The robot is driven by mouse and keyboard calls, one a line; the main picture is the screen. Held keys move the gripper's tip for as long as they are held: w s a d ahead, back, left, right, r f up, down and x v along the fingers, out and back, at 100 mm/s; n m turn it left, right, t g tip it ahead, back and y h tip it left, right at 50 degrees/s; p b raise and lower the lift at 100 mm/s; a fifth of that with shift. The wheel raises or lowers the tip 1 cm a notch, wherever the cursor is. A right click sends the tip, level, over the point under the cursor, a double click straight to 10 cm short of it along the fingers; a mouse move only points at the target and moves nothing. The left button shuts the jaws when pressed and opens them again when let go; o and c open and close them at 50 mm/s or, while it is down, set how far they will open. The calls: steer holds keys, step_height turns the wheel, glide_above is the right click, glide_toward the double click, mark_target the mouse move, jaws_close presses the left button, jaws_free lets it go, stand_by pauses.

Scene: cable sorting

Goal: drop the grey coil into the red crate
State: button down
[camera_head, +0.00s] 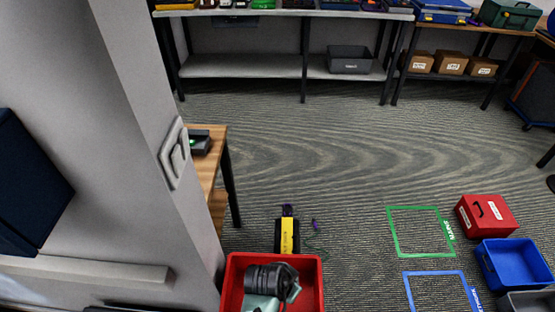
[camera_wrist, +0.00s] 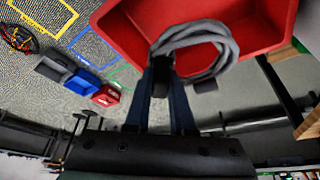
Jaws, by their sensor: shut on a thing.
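The grey coil (camera_wrist: 222,50) is a looped cable, seen in the wrist view at my fingertips. My gripper (camera_wrist: 163,76) is shut on the near left part of its loop. The open red crate (camera_wrist: 128,28) lies behind the coil in that view, and the coil overlaps its inside and near rim. In the head view the red crate (camera_head: 315,283) stands at the bottom centre. My dark wrist covers much of its opening there. I cannot clearly make out the coil or fingertips in the head view.
A yellow and black object (camera_head: 287,234) stands just behind the crate. A wooden table (camera_head: 212,180) is to the left. A red box (camera_head: 486,216), a blue crate (camera_head: 513,265) and a grey crate (camera_head: 530,301) stand at right, beside green and blue floor outlines. The middle floor is clear.

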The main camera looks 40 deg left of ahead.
steer(key=shift+f+b, duration=2.9)
steer(key=shift+f, duration=0.1)
steer(key=c, duration=0.7)
jaws_free()
steer(key=p+v, duration=0.2)
steer(key=v, duration=1.1)
